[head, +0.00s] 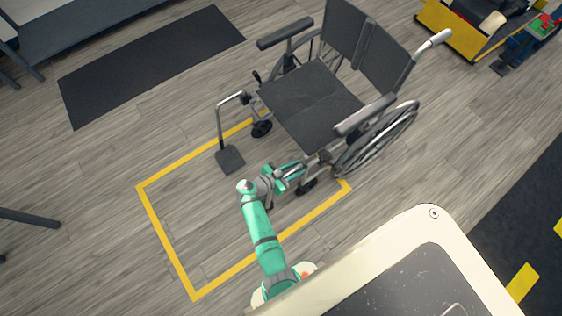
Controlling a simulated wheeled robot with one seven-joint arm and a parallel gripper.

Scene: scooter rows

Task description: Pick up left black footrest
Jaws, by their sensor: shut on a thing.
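A wheelchair (312,100) with a black seat stands in the head view, its front toward the lower left. One black footrest plate (230,159) hangs from a grey bar on the picture's left side, apart from my arm. My gripper (302,171) is at the wheelchair's other front corner, shut on the left black footrest on that side. The arm and gripper hide most of this footrest and the exact grip. Dark parts (307,186) show just below the gripper; I cannot tell whether they are footrest or front caster.
A yellow rectangle (165,236) is taped on the wood floor, mostly empty inside. A black mat (150,65) lies at upper left. A bench (90,25) stands behind it. A yellow-sided cart (455,32) is at upper right. The wheelchair's large wheel (378,140) is close to my gripper.

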